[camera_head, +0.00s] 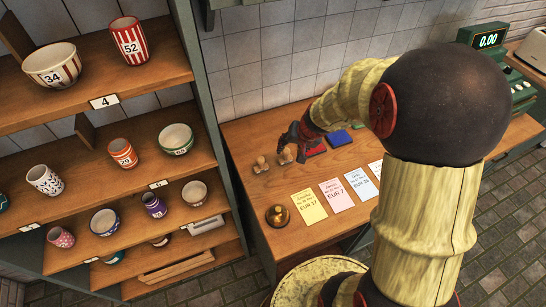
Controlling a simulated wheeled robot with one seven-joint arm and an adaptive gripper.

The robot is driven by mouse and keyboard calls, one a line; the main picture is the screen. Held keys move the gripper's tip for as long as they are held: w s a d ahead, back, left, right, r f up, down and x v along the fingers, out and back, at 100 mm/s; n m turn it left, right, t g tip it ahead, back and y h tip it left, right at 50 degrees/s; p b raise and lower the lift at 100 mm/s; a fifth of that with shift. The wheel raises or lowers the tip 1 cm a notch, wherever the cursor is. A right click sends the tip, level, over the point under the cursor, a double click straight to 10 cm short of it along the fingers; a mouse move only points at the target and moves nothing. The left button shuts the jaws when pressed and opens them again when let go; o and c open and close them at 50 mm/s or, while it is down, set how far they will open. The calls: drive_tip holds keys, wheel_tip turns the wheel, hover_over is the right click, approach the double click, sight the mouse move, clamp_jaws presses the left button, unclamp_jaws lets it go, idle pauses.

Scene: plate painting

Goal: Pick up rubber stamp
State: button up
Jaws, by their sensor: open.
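Two small wooden-handled objects that look like rubber stamps stand on the wooden table, left of the ink pads. The left rubber stamp (261,164) stands clear. The right rubber stamp (287,155) is at the tips of my gripper (289,143), partly covered by it. My gripper is dark, small in view and reaches down from the right over the table. Its fingers look open around or just beside the right stamp; I cannot tell whether they touch it.
Red (315,148), blue (338,139) and green (360,127) pads lie right of my gripper. Price cards (308,206) and a brass bell (278,215) lie nearer. A shelf of cups (150,160) stands left; a green cash register (492,62) is at the back right.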

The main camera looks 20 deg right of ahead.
sight(287, 151)
drive_tip(key=shift+w+d+b+x, duration=0.1)
drive_tip(key=shift+b+x, duration=0.3)
drive_tip(key=shift+x, duration=0.9)
drive_tip(key=shift+w+d+b+x, duration=0.15)
drive_tip(key=shift+b+x, duration=0.2)
drive_tip(key=shift+x, duration=0.95)
drive_tip(key=shift+w+d+b+x, duration=0.1)
drive_tip(key=shift+b+x, duration=0.3)
drive_tip(key=shift+x, duration=0.85)
drive_tip(key=shift+r, duration=0.2)
clamp_jaws()
